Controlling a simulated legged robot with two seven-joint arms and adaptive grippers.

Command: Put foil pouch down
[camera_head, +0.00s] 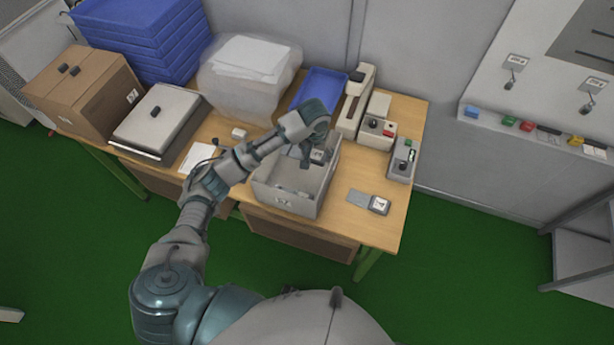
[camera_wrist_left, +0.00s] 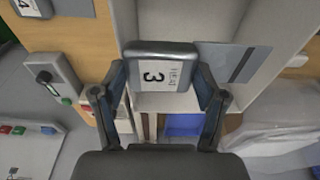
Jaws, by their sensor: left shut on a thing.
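My left gripper (camera_head: 308,158) is over the grey open bin (camera_head: 283,201) on the wooden table. In the left wrist view, its two fingers (camera_wrist_left: 158,100) close on either side of a grey block with a white label marked 3, the held foil pouch (camera_wrist_left: 158,72). A flat grey piece with a dark stripe (camera_wrist_left: 232,62) extends to the right of the label; how it joins is unclear. In the head view the held pouch is small and partly hidden by the gripper. A similar grey piece with a labelled block (camera_head: 379,205) lies on the table right of the bin. My right gripper is not seen.
Small devices (camera_head: 377,131) and another control box (camera_head: 402,160) stand at the table's right. A blue tray (camera_head: 320,88) is behind the bin.

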